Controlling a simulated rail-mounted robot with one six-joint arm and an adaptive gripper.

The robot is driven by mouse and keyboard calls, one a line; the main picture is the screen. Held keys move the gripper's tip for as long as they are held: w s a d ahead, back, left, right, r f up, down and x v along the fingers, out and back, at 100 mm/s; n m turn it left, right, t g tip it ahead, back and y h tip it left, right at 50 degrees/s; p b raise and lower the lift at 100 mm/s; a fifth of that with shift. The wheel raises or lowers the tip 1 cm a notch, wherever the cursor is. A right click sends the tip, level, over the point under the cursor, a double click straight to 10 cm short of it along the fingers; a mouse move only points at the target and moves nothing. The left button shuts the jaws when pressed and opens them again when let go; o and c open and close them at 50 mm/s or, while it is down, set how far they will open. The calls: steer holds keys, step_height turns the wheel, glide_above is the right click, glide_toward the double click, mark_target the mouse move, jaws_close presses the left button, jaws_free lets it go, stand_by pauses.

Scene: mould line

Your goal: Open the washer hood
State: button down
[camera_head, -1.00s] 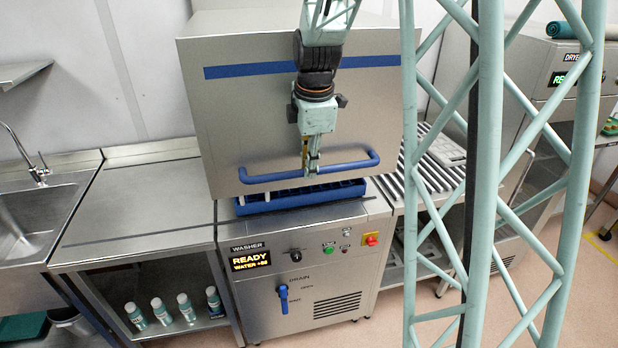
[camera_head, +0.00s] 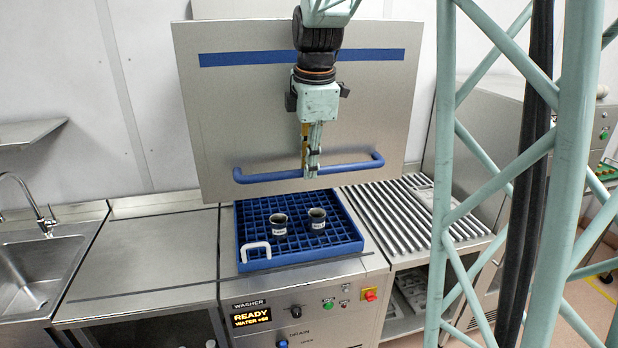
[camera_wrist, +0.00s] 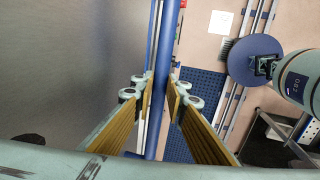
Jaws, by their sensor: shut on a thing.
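The washer hood (camera_head: 290,120) is a large grey metal cover with a blue stripe, raised above the washer's blue rack. Its blue bar handle (camera_head: 345,171) runs along the lower front edge. My gripper (camera_head: 311,172) is shut on the handle near its middle. In the wrist view the handle (camera_wrist: 166,75) passes between the two fingers of my gripper (camera_wrist: 163,98). Under the hood, the blue rack (camera_head: 355,243) is in view with two small labelled cups (camera_head: 279,224) and a white handle on its left front corner. The washer display reads READY (camera_head: 252,315).
A sink (camera_head: 30,285) and a bare steel counter (camera_head: 140,250) lie to the left. A slatted roller table (camera_head: 405,215) stands to the right. My green lattice column covers much of the right side. The wall is behind the hood.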

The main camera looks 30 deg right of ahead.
steer(key=shift+r+p, duration=0.35)
steer(key=shift+r, duration=1)
steer(key=c, duration=2.6)
jaws_free()
steer(key=shift+o, duration=0.2)
step_height(320, 180, up, 12)
steer(key=s, duration=0.2)
steer(key=shift+a+f, duration=0.15)
steer(key=shift+a, duration=0.2)
steer(key=shift+s, duration=0.15)
